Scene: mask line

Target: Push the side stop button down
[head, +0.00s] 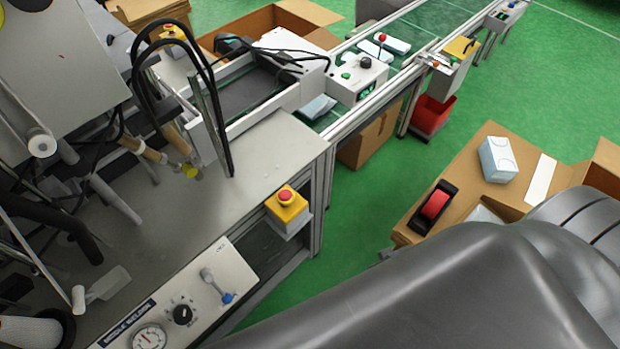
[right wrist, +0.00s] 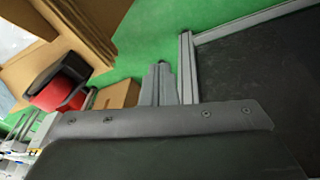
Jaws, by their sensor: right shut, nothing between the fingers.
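The side stop button (head: 286,196) is a red mushroom cap on a yellow box, fixed to the side of the grey machine table in the head view. The cap stands up from the box, and nothing touches it. My right gripper (right wrist: 159,82) shows in the right wrist view as grey fingers, shut and empty, past the dark edge of my own wrist. The button is not in that view, and the right fingers are out of the head view, so their distance from it cannot be told. My left gripper is in neither view.
A control panel (head: 180,300) with a gauge and knobs lies left of the button. Another red button on a yellow box (head: 170,38) sits at the far left. Cardboard with a tape dispenser (head: 434,205) is at right. My dark arm covers the lower right. Green floor is open between.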

